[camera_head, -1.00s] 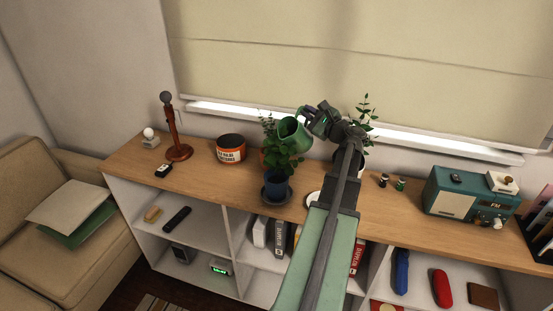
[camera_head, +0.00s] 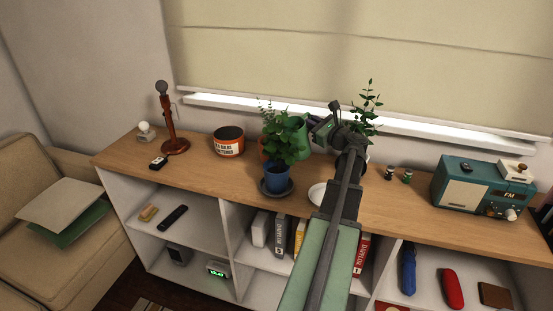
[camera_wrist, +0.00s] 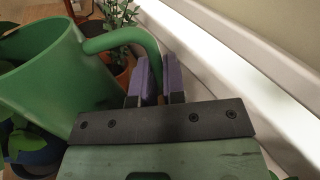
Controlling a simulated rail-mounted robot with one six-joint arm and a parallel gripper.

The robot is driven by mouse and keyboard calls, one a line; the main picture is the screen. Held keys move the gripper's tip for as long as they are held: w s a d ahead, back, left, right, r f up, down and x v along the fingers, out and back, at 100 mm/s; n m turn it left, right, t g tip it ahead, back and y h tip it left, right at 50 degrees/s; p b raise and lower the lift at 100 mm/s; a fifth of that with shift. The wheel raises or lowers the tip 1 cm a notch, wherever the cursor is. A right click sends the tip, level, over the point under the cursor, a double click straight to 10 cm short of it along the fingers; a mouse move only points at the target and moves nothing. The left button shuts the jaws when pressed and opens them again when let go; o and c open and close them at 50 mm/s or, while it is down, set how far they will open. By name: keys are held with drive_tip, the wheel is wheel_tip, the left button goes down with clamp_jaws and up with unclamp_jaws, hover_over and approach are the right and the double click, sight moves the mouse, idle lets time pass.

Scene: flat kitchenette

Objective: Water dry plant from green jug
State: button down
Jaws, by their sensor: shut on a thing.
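The green jug (camera_head: 300,122) is behind the leafy plant, which partly hides it. My gripper (camera_head: 322,129) is at its right side; in the wrist view, its purple-lined fingers (camera_wrist: 158,82) are shut on the jug's handle (camera_wrist: 148,40). The jug's wide mouth and wall (camera_wrist: 60,85) show at the left there. A broad-leaved plant (camera_head: 285,138) stands in a blue pot (camera_head: 277,182) on a dark saucer. Another plant in a terracotta pot (camera_wrist: 122,72) is beyond the jug. A third plant (camera_head: 366,108) is behind my arm. I cannot tell which is dry.
The plants stand on a long wooden shelf top (camera_head: 205,175) below a window blind. An orange-and-black tin (camera_head: 229,142) and a wooden stand (camera_head: 168,125) are left. A white dish (camera_head: 317,194) lies near my arm. Two small jars and a teal radio (camera_head: 480,187) are right.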

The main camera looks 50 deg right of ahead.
drive_tip(key=shift+w+d+f+m+g+b, duration=0.1)
drive_tip(key=shift+d+f+m+g+b, duration=0.1)
drive_tip(key=shift+f+m, duration=0.55)
drive_tip(key=shift+d+f+m+g+b, duration=0.1)
drive_tip(key=shift+d+f+m+b, duration=0.1)
drive_tip(key=shift+f+m, duration=0.5)
drive_tip(key=shift+r, duration=0.15)
idle(0.7)
wheel_tip(320, 180, up, 10)
drive_tip(key=p, duration=0.9)
drive_tip(key=shift+p, duration=0.4)
idle(1.9)
